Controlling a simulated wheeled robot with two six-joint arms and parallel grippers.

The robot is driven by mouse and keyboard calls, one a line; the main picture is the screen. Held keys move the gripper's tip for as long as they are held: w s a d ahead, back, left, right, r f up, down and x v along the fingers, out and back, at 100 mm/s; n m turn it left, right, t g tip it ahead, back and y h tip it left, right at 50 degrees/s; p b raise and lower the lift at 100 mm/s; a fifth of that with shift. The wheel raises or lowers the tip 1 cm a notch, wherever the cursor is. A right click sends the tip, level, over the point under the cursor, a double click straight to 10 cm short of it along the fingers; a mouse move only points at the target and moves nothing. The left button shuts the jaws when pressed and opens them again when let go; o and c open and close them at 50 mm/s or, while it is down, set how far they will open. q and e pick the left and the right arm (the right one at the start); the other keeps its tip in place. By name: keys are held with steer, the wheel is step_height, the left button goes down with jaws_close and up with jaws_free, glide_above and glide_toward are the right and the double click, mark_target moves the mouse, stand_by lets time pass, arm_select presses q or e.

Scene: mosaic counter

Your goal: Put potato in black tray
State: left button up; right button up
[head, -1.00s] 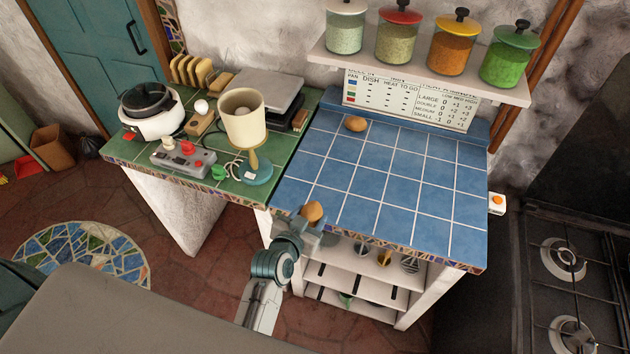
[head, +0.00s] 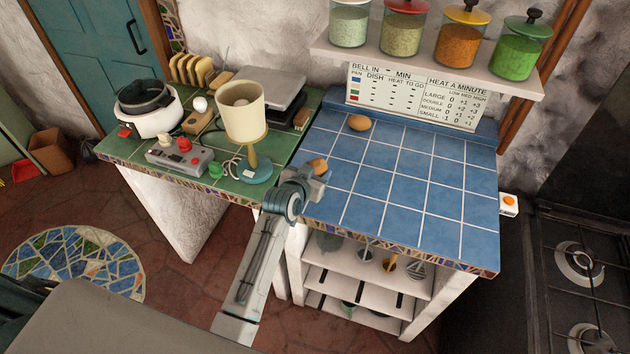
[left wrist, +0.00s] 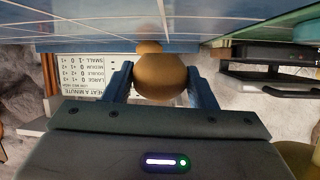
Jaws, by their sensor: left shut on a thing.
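My left gripper (head: 322,171) is shut on a brown potato (left wrist: 160,76), at the left edge of the blue tiled counter. In the left wrist view the potato sits between the two fingers; in the head view the gripper partly hides it. A second brown, potato-like thing (head: 359,122) lies at the back of the blue counter. A dark, flat, tray-like thing (left wrist: 268,82) shows at the right of the left wrist view; I cannot tell for certain that it is the black tray. My right gripper is not in view.
The blue counter (head: 420,185) is mostly clear. The green counter to its left holds a lamp (head: 245,112), a control box (head: 180,156), a cooker (head: 150,110) and a grey flat-topped thing (head: 268,84). A shelf of jars (head: 430,62) hangs above the back.

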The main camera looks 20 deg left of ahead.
arm_select(q)
steer(key=f+b, duration=0.1)
steer(key=w+f+b, duration=0.1)
steer(key=f+b, duration=0.1)
steer(key=shift+a+f, duration=0.1)
steer(key=shift+f, duration=0.1)
steer(key=shift+s+r, duration=0.1)
steer(key=o, duration=1)
steer(key=shift+f, duration=0.2)
steer(key=shift+o, duration=0.2)
